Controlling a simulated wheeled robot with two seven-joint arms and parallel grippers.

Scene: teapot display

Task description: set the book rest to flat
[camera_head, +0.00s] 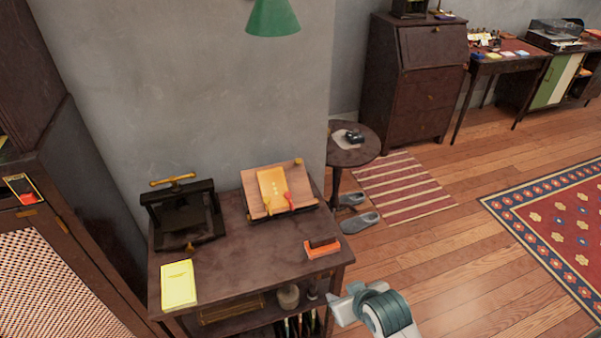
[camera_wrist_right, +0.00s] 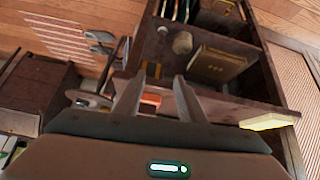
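The book rest (camera_head: 253,203) stands at the back right of the dark wooden table. Its wooden board looks tilted, leaning back toward the wall, with a yellow book (camera_head: 271,184) on it. Small red pieces are at the book's lower edge, and a brass knob (camera_head: 298,162) is at the board's top right corner. My right gripper (camera_head: 338,312) is low in the head view, in front of the table's right front corner and well away from the book rest. In the right wrist view its two fingers (camera_wrist_right: 157,92) are apart with nothing held between them. My left gripper is not in view.
A black press (camera_head: 184,215) with a brass handle stands left of the book rest. A yellow booklet (camera_head: 179,284) lies at the table's front left, and an orange-and-dark object (camera_head: 322,247) near its right edge. The middle of the tabletop is clear. A round side table (camera_head: 352,155) stands behind right.

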